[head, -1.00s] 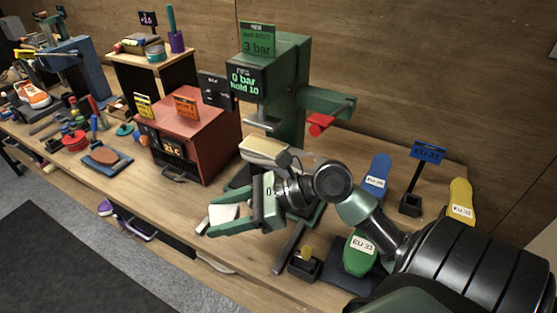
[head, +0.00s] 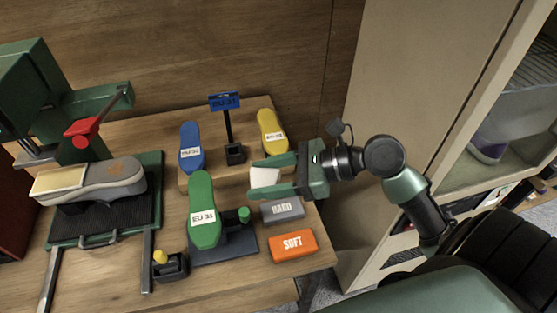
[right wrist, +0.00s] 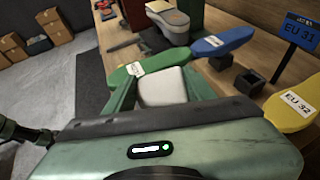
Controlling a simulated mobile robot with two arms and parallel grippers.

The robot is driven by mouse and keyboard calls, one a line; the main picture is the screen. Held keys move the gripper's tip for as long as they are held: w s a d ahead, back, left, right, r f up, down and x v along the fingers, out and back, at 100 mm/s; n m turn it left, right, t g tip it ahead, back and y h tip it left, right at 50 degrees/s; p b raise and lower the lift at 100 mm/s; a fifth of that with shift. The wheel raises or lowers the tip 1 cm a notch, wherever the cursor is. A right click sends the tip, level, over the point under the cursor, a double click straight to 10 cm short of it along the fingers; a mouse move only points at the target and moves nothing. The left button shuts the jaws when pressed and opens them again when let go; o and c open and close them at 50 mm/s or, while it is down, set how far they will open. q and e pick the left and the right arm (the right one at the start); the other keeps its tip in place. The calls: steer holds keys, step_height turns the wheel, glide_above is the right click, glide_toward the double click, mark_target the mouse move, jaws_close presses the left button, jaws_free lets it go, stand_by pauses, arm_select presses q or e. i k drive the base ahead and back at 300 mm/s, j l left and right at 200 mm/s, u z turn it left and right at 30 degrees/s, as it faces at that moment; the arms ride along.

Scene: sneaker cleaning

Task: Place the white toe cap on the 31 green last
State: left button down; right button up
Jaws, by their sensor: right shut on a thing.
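The white toe cap (head: 264,178) is held between the fingers of my right gripper (head: 254,177), which is shut on it. The toe cap also shows in the right wrist view (right wrist: 162,88). The green last (head: 203,225), labelled EU 31, sits on a dark stand left of the gripper in the head view, apart from the toe cap. Its toe direction is hard to tell. In the right wrist view, the green last (right wrist: 128,72) lies beyond the toe cap, partly hidden by it and a finger.
A blue last (head: 191,150) and yellow last (head: 270,133) stand behind, flanking a blue sign (head: 224,101). A grey HARD block (head: 282,211) and orange SOFT block (head: 292,246) lie near the gripper. A green press with a sole-like shoe form (head: 110,182) stands left.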

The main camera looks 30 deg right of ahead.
mark_target(201, 204)
steer(key=j+z, duration=0.4)
steer(key=j, duration=0.15)
steer(key=j+z, duration=0.4)
steer(key=j, duration=0.2)
steer(key=k+j+z, duration=0.15)
steer(key=j+z, duration=0.25)
steer(key=j, duration=0.15)
steer(key=k+j, duration=0.1)
steer(key=j, duration=0.35)
